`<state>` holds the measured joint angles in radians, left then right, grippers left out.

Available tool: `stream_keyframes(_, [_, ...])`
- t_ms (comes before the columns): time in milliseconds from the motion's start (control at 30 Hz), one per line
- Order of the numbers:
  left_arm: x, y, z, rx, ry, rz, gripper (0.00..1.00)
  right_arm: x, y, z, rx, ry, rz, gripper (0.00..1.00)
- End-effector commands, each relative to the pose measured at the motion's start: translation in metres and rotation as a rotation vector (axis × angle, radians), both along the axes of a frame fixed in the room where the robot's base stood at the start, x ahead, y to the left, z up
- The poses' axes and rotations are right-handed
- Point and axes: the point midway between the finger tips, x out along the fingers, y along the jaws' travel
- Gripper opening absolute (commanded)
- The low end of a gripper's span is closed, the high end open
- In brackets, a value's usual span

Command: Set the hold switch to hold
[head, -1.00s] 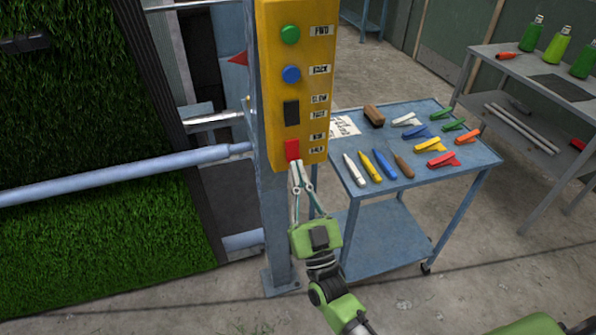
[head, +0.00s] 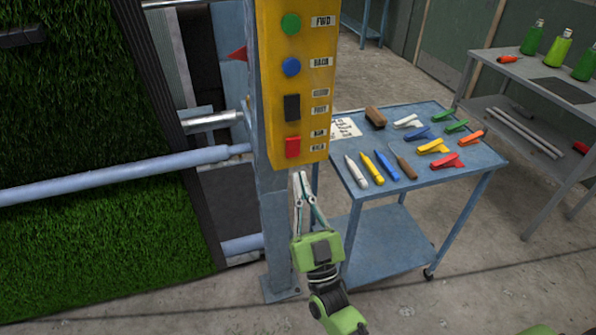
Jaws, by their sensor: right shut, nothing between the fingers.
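The yellow control box (head: 303,95) is mounted on a blue-grey post. The red hold switch (head: 292,147) is the lowest control on it, with two small labels to its right that are too blurred to read surely. Above it are a black rocker switch (head: 292,107), a blue button (head: 291,67) and a green button (head: 290,24). My right gripper (head: 301,174) points up, with its fingertips together and empty. The tips are just below the box's bottom edge, a little below the red switch, and look apart from it. My left gripper is not in view.
A blue cart (head: 428,180) right of the post holds several markers, clips and a brown block (head: 376,117). A grey bench (head: 565,90) with green bottles stands at the far right. Turf panels (head: 90,240) and a pale roller bar (head: 110,177) are at the left.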

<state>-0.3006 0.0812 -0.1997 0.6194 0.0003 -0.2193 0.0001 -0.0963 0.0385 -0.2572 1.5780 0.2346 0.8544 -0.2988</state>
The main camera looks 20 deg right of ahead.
Motion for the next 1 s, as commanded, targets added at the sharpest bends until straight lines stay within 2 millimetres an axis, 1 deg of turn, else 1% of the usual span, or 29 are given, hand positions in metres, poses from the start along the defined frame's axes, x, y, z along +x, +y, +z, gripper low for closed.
stream_keyframes(33, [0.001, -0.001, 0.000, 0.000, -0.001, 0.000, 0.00, -0.009, 0.000, -0.011, -0.002, 0.006, 0.000, 0.00])
stream_keyframes(200, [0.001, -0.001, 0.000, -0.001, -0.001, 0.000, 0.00, -0.036, -0.001, -0.035, -0.001, 0.005, 0.001, 0.00])
stream_keyframes(400, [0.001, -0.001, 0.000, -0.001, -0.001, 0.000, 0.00, -0.057, -0.001, -0.054, -0.001, 0.003, 0.001, 0.00])
stream_keyframes(600, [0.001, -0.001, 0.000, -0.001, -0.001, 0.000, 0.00, -0.064, -0.002, -0.060, -0.001, 0.000, 0.001, 0.00])
stream_keyframes(1000, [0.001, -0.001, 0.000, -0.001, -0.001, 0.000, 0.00, -0.064, -0.002, -0.060, -0.001, 0.000, 0.001, 0.00])
